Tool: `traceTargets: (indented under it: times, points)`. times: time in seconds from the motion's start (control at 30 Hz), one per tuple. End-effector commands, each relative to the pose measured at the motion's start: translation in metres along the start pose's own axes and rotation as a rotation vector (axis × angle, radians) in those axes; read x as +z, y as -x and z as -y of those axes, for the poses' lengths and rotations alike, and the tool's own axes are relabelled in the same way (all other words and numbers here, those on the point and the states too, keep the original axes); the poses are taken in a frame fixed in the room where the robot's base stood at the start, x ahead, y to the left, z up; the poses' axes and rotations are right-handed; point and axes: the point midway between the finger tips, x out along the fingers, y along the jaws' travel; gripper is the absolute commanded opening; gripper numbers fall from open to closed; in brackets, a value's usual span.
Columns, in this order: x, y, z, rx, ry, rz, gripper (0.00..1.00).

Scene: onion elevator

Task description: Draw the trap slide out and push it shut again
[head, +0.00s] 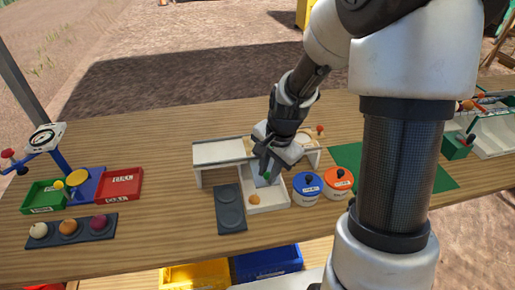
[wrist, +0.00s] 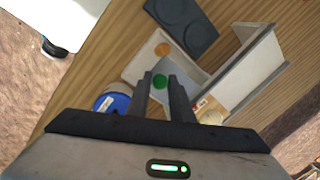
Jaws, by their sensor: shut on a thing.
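My gripper (head: 266,174) is over the white raised deck's front side, pointing down. In the wrist view my gripper (wrist: 160,76) has its fingers close on either side of a round green knob (wrist: 160,83), and is shut on it. The knob shows small in the head view (head: 267,175). The white deck (head: 220,152) stands on legs. Below it is a white tray (head: 270,208) with one orange onion (head: 254,198).
A dark two-dish plate (head: 230,208) lies left of the tray. Blue (head: 307,189) and orange (head: 338,182) lidded pots stand close on its right. A green mat (head: 435,176) is further right. Scale, bins and an onion rack (head: 70,231) are at left.

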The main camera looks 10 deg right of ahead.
Motion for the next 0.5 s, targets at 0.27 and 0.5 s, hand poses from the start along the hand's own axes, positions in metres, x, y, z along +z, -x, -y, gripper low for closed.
traceTargets:
  times: [0.27, 0.5]
  points:
    - [-0.011, -0.003, 0.015, -0.004, 0.002, -0.004, 0.00]
    - [-0.019, -0.005, 0.028, -0.005, 0.001, -0.005, 0.00]
